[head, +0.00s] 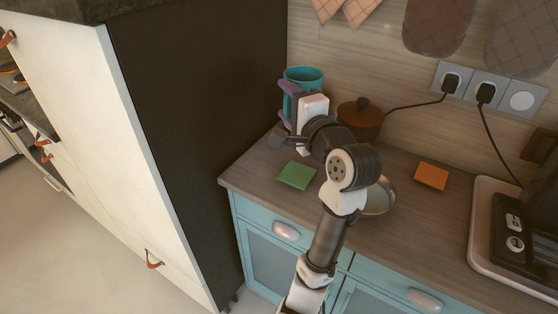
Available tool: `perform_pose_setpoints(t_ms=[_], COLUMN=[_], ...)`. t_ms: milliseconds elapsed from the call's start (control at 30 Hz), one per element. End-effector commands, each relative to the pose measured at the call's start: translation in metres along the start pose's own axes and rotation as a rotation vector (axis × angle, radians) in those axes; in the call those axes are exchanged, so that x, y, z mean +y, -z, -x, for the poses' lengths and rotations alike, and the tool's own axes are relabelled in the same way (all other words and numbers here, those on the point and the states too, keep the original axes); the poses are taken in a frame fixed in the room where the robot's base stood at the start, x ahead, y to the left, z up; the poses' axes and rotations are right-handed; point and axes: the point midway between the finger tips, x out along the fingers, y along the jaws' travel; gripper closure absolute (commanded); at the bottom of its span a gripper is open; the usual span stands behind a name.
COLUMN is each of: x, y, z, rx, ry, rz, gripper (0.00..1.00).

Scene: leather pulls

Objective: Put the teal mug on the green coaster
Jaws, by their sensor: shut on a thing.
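The teal mug (304,74) is at the back left of the wooden counter, close to the dark side of the tall cabinet. The green coaster (297,175) lies flat and bare on the counter near the front left, in front of the mug.
A brown lidded pot (361,116) stands right of the mug. A pale bowl (379,197), partly hidden by my arm, sits right of the green coaster. An orange coaster (431,176) lies farther right. A black appliance (522,232) stands at the right, and cords hang from the sockets (486,91).

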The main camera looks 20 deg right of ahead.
Motion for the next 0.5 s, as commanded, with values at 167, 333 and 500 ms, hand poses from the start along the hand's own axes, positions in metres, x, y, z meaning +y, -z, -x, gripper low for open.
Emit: perform_pose_setpoints(t_ms=[167,333,500], x=[0.0,0.032,0.071], y=[0.005,0.005,0.004], z=[0.004,0.004,0.005], rx=[0.012,0.013,0.012], ry=[0.0,-0.004,-0.004], rz=[-0.001,-0.005,-0.006], gripper=[0.83,0.83,0.83])
